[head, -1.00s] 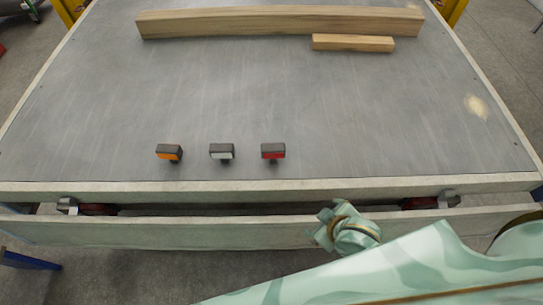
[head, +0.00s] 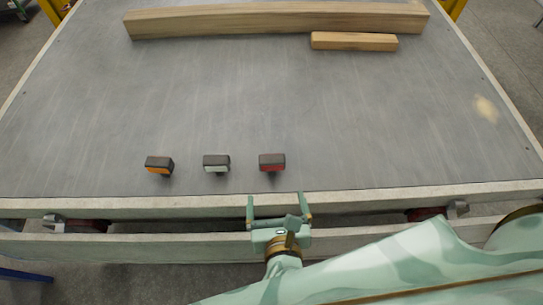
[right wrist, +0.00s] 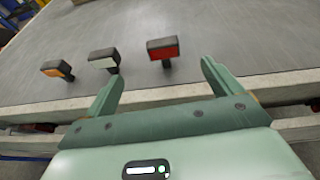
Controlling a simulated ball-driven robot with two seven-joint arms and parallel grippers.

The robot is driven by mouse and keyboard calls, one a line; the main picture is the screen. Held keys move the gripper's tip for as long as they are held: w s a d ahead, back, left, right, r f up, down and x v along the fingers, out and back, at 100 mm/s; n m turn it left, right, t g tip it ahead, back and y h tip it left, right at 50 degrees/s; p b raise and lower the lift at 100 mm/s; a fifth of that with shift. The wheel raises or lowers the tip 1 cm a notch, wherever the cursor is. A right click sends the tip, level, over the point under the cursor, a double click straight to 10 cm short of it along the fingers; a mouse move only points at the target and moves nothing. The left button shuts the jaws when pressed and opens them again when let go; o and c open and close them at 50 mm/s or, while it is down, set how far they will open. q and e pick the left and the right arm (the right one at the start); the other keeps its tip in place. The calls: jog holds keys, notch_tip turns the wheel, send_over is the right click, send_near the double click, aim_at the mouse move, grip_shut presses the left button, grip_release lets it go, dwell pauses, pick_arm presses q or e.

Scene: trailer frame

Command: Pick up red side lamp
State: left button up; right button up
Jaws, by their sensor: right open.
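The red side lamp (head: 272,162) stands on the grey table near its front edge, the rightmost of three small lamps. It has a dark housing and a red face toward me. In the right wrist view the red lamp (right wrist: 163,49) is beyond and between the open fingers. My right gripper (head: 279,205) is open and empty at the table's front rim, just in front of the red lamp and apart from it. The right gripper's fingers (right wrist: 160,82) also show in the right wrist view. My left gripper is not in view.
A white lamp (head: 216,163) and an orange lamp (head: 159,165) stand in a row left of the red one. A long wooden beam (head: 270,20) and a short wooden block (head: 354,41) lie at the back. The middle of the table (head: 300,110) is clear.

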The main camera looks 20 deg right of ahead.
aim_at(272, 166)
jog(key=b+x, duration=0.1)
jog(key=x, duration=0.2)
jog(key=f+b+x, duration=0.1)
jog(key=b+x, duration=0.1)
jog(key=x, duration=0.1)
jog(key=b+x, duration=0.1)
jog(key=x, duration=0.3)
jog(key=shift+s+d+f, duration=0.15)
jog(key=shift+s, duration=0.15)
jog(key=shift+w+d+f+b, duration=0.15)
jog(key=shift+w+b, duration=0.2)
jog(key=shift+w, duration=0.25)
jog(key=b+x, duration=0.2)
jog(key=x, duration=0.3)
jog(key=shift+w, duration=0.1)
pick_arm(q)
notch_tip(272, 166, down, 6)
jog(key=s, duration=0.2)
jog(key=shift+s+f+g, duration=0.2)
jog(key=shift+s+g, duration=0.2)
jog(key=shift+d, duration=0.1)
pick_arm(e)
jog(key=c, duration=1.2)
